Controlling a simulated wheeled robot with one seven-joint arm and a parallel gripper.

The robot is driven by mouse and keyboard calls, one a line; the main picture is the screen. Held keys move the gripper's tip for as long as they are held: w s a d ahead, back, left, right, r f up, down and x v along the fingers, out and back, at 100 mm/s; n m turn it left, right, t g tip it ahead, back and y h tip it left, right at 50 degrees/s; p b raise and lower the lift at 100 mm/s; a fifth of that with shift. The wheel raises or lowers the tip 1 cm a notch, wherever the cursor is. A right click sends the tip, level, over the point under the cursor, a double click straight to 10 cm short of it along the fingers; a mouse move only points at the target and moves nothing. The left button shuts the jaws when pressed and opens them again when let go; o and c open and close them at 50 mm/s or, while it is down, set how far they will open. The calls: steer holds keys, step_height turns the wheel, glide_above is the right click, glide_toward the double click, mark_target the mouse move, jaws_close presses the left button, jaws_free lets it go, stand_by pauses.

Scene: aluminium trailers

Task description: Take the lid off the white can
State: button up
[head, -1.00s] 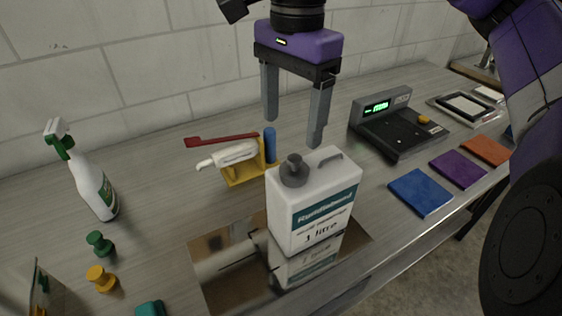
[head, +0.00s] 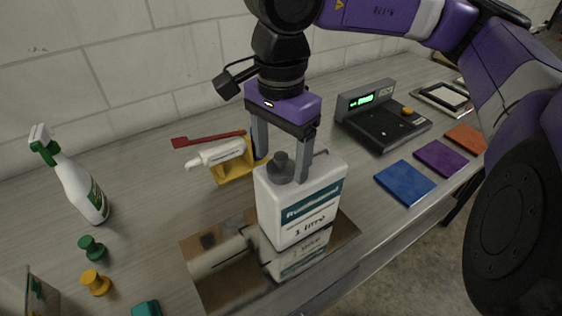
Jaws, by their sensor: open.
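The white can (head: 297,212) stands upright on a mirror-like plate (head: 215,273) near the front of the bench. The lower end of the left finger is partly hidden behind the can, and I cannot tell whether either finger touches the lid.
A scale (head: 383,125) and coloured pads (head: 404,183) lie right. A spray bottle (head: 78,187) and green (head: 91,246) and yellow (head: 96,282) pegs stand left.

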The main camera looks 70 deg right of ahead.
steer(key=c, duration=1.4)
steer(key=shift+r, duration=0.15)
